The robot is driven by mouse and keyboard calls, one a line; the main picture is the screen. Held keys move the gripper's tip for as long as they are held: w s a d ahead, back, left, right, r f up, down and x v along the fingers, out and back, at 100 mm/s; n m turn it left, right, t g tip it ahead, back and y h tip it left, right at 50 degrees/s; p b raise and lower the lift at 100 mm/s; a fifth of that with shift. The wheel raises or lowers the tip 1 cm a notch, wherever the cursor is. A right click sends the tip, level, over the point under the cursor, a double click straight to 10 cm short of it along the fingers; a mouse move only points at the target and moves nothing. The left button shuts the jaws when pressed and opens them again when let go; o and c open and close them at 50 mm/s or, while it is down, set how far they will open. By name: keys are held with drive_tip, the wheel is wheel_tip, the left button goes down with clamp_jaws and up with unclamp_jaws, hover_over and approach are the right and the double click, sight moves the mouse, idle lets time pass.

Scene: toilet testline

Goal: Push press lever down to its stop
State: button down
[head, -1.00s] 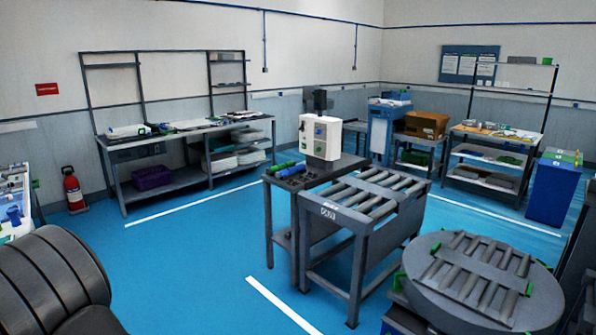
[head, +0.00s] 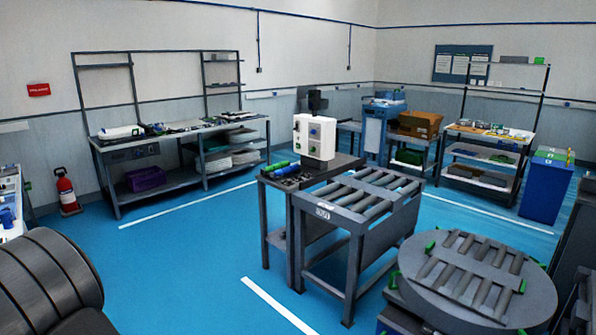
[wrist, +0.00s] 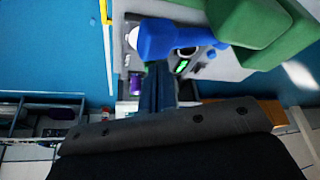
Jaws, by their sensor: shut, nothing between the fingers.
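In the wrist view my gripper (wrist: 158,68) shows as two narrow dark fingers, closed together with nothing between them. Just beyond their tips is a rounded blue part (wrist: 165,38) with a white end at its left; I cannot tell whether the fingers touch it. It sits by a light grey fixture (wrist: 228,68) with a small lit green spot, beside large green blocks (wrist: 255,30). I cannot tell for sure which part is the press lever. My gripper is outside the head view. A blue item (head: 7,216) on a white bench shows at that view's left edge.
A roller conveyor (head: 362,200) stands beside a white control box (head: 314,136) in the middle. A round roller table (head: 478,275) is at the lower right. Benches line the back wall, with a fire extinguisher (head: 66,192) at the left. Blue floor between is clear.

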drive_tip(key=shift+f, duration=0.15)
drive_tip(key=shift+f, duration=3.3)
drive_tip(key=shift+r, duration=0.1)
wheel_tip(320, 180, up, 13)
drive_tip(key=shift+r, duration=0.15)
drive_tip(key=shift+f, duration=4)
